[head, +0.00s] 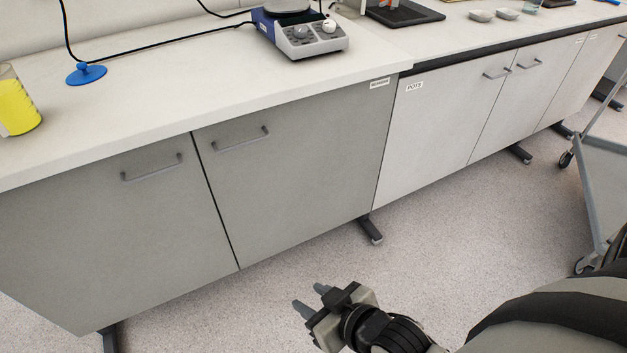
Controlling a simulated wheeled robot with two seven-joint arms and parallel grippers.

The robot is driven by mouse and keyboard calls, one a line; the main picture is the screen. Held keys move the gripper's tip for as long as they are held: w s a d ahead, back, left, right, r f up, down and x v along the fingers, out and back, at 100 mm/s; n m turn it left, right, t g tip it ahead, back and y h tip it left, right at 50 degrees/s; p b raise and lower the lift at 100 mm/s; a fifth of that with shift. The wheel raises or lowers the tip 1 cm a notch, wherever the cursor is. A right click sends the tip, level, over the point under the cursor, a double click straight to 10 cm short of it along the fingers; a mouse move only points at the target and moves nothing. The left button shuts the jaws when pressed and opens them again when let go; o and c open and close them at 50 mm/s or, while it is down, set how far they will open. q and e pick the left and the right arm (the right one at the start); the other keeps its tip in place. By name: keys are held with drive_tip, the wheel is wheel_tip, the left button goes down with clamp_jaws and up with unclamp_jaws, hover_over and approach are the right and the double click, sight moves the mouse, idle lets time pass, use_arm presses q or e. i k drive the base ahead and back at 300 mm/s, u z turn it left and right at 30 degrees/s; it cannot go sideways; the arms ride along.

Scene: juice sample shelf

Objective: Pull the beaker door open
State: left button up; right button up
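A grey cabinet under the bench has a left door (110,235) and a right door (290,195), both shut. A small label (380,83) at the top right of the right door seems to read "BEAKERS", but it is too small to be sure. The right door has a bar handle (241,143) near its upper left corner. The left door has a handle (152,172) near its upper right corner. My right gripper (312,298) is open and empty, with its fingers apart, low in front of the cabinet and away from the handles. My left gripper is out of view.
A white cabinet labelled "POTS" (414,87) adjoins on the right. A beaker of yellow liquid (18,105), a blue stand base (86,74) and a hotplate stirrer (300,32) stand on the bench. A grey cart (603,175) stands at right. Floor (440,235) before the cabinets is clear.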

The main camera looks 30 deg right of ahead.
sight(282, 176)
drive_tip(key=u, duration=0.05)
drive_tip(key=k, duration=1.05)
drive_tip(key=z, duration=1)
drive_tip(key=i, duration=0.95)
drive_tip(key=u, duration=0.8)
drive_tip(key=i, duration=0.6)
drive_tip(key=u, duration=0.7)
